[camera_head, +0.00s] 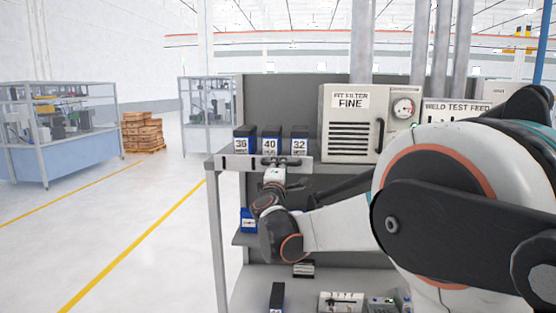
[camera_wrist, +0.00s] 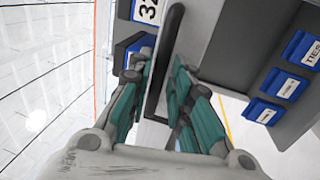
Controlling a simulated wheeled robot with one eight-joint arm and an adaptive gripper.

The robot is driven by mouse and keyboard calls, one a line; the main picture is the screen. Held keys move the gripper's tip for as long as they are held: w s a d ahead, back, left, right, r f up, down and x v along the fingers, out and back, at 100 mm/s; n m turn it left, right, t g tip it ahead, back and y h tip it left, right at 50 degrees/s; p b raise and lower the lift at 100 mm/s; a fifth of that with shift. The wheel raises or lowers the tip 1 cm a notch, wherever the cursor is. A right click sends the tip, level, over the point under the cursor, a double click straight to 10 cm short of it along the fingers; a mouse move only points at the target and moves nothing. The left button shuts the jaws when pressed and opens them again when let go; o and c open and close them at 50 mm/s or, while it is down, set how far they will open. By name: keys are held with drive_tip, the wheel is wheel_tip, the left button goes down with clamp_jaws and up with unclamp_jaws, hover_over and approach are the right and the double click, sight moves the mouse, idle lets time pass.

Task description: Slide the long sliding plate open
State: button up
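A long light-grey plate (camera_head: 240,162) runs along the front edge of the upper shelf, below several dark boxes. I take it as the sliding plate. My gripper (camera_head: 271,164) is in front of its middle and hides part of it. In the wrist view a black bar-like handle (camera_wrist: 171,45) runs between the two teal-padded fingers of my gripper (camera_wrist: 158,88). The fingers are spread, one on each side of the handle, with gaps visible. Contact cannot be told. The grey plate face (camera_wrist: 197,40) shows beside the handle.
Boxes labelled 36 (camera_head: 242,140), 40 (camera_head: 270,140) and 32 (camera_head: 298,140) stand above the plate. A FIT FILTER FINE cabinet (camera_head: 345,125) stands to their right. Blue bins (camera_wrist: 289,84) sit on a lower shelf. Open floor (camera_head: 130,220) lies left of the shelf unit.

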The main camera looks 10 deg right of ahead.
drive_tip(key=shift+w+d+r, duration=0.15)
drive_tip(key=shift+w+d, duration=0.15)
drive_tip(key=shift+w, duration=0.35)
drive_tip(key=shift+c, duration=0.5)
